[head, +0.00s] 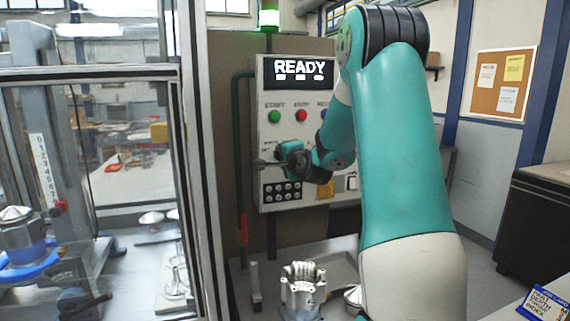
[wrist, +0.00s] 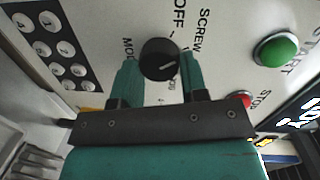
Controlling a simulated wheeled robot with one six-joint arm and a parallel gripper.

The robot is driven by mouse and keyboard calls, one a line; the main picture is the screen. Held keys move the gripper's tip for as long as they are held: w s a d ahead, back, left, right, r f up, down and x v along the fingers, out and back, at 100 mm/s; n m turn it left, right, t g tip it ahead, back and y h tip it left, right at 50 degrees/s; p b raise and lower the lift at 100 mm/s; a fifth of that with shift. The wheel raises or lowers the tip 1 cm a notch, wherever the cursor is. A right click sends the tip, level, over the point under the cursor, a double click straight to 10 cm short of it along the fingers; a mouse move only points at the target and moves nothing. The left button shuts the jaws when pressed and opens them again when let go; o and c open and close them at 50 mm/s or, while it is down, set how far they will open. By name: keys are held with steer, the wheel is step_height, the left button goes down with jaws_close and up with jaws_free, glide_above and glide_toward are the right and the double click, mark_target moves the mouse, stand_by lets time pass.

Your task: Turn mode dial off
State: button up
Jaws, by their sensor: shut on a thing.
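The mode dial (wrist: 158,55) is a round black knob on the pale control panel (head: 264,100). A short white mark on it lies toward the lower right in the wrist view, away from the printed OFF label above it. My gripper (wrist: 160,68) has one teal finger on each side of the dial and is shut on it. SCREW is printed to the dial's upper right, and part of another label shows at its left. In the head view my gripper (head: 282,160) is at the panel's left part and hides the dial.
The panel's display (head: 299,72) reads READY. A green button (wrist: 277,49) and a red button (wrist: 241,100) sit close to my gripper. A block of several small round keys (wrist: 60,45) is on the other side. A metal housing (head: 302,290) stands below the panel.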

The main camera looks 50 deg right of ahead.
steer(key=shift+a+f+n+g+h+b, duration=0.1)
steer(key=shift+n+g+h+b, duration=0.25)
steer(key=shift+n+b, duration=2.75)
steer(key=o, duration=0.9)
steer(key=shift+o, duration=0.2)
steer(key=v, duration=1.7)
steer(key=shift+a, duration=0.15)
